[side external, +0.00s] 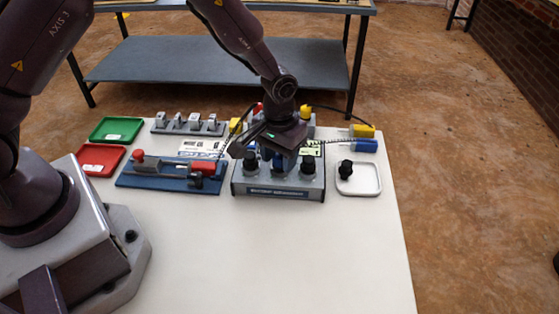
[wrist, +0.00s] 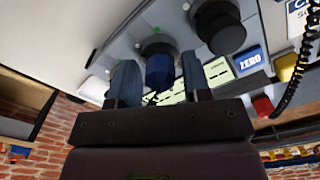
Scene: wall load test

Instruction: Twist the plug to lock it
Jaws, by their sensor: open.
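A grey test box (side external: 278,191) with black knobs on its front stands on the white table under my gripper (side external: 277,156). In the wrist view a blue plug (wrist: 159,70) sits upright at a round dark socket on the box face. My gripper also shows in the wrist view (wrist: 157,64), with one finger on each side of the plug. The fingers are apart, with a visible gap to the plug on both sides. In the side view my gripper hides most of the plug and the box top. The plug's lock marks are too small to read.
A black knob (wrist: 218,27) and a blue ZERO button (wrist: 250,62) are close beside the plug. A blue fixture (side external: 165,184) stands left of the box, and a white tray (side external: 360,191) with a black knob stands right. The table front (side external: 280,260) is clear.

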